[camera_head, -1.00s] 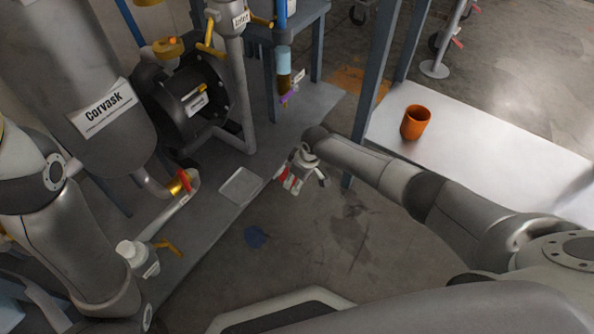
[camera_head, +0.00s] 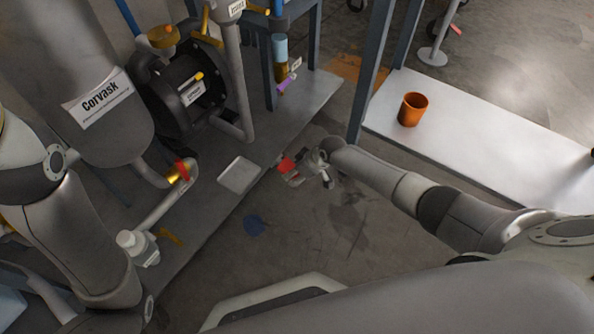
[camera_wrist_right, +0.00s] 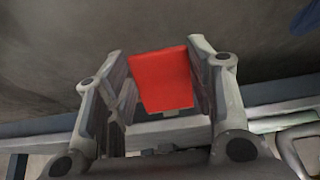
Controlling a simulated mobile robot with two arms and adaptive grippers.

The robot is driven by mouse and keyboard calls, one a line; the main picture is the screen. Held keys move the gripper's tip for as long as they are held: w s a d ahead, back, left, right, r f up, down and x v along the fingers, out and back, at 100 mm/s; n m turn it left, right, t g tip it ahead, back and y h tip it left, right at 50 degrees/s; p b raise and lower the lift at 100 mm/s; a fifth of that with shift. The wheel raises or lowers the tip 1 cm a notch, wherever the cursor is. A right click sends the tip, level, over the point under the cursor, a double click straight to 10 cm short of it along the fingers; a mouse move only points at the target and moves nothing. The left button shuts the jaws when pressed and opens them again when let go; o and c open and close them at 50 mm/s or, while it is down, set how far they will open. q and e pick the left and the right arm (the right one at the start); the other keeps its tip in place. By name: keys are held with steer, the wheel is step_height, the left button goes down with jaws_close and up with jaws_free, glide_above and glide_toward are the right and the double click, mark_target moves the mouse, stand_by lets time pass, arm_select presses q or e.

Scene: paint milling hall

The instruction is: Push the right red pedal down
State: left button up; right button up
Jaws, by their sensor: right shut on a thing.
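One red pedal (camera_head: 287,165), a flat plate, shows low at the edge of the grey machine base in the head view. My right gripper (camera_head: 291,174) is at this pedal, pointing left. In the right wrist view the red pedal (camera_wrist_right: 163,80) lies between the two fingers of my right gripper (camera_wrist_right: 158,75), which is shut on it. The right finger is close against its edge; the contact at the left finger is hard to make out. I cannot tell how far the pedal is pressed. A second red pedal is not visible.
The base (camera_head: 200,215) carries a Corvask tank (camera_head: 105,125), a black motor (camera_head: 180,90) and a pale square plate (camera_head: 239,175). A pipe there has a red handle (camera_head: 182,171). An orange cup (camera_head: 412,109) stands on a white bench (camera_head: 470,140).

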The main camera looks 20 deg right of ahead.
steer(key=o, duration=1.4)
steer(key=shift+o, duration=0.2)
steer(key=shift+r, duration=0.1)
steer(key=v, duration=1.1)
steer(key=shift+s+r, duration=0.2)
steer(key=shift+r, duration=0.15)
steer(key=shift+d, duration=0.1)
